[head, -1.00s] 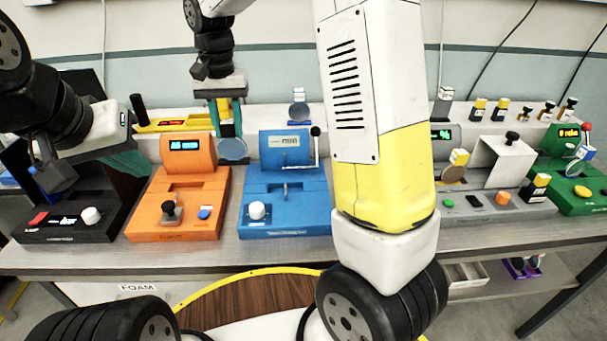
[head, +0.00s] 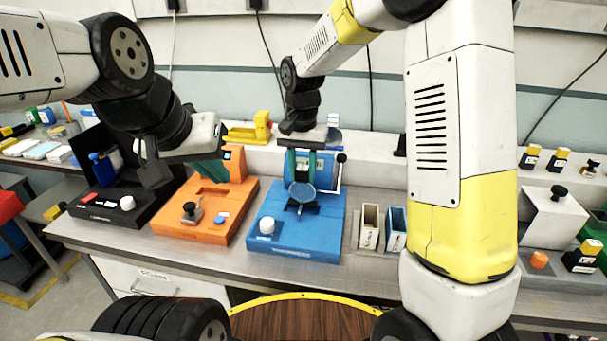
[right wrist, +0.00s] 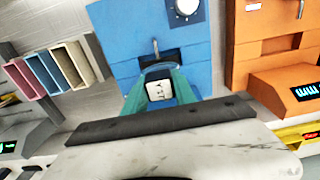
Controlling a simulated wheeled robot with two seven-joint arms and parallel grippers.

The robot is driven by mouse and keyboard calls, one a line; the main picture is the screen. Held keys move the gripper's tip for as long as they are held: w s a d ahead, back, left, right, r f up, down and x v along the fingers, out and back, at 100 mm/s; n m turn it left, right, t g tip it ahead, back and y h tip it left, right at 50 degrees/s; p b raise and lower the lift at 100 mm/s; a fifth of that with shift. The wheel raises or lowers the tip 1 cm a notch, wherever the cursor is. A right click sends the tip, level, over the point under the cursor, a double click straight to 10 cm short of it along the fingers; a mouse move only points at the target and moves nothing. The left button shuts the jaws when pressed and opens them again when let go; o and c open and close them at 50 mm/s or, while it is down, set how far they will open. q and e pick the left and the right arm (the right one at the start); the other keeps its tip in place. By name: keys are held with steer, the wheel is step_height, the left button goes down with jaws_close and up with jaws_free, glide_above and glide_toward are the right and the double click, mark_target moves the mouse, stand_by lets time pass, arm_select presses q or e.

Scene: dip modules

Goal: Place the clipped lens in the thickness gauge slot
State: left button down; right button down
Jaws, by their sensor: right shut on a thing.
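The clipped lens (head: 302,192) is a round grey-blue disc held below my right gripper (head: 302,172). In the right wrist view, a white block with dark marks (right wrist: 160,90), apparently its clip, sits between the green fingers. The gripper is shut on it. The lens hangs upright in front of the blue device (head: 290,238), above its base and over the dark slot area (right wrist: 158,60). The picture does not settle whether it touches the slot. My left gripper (head: 210,170) is near the orange device; its finger gap is hidden.
The orange device (head: 190,232) stands left of the blue one, with a black device (head: 100,212) beyond it. Cream (head: 369,228) and blue (head: 396,230) bins stand to the right. A lever (head: 341,160) rises beside the blue device's display.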

mark_target(302, 183)
steer(key=shift+f, duration=1.6)
steer(key=c, duration=1)
jaws_free()
steer(key=shift+f, duration=0.1)
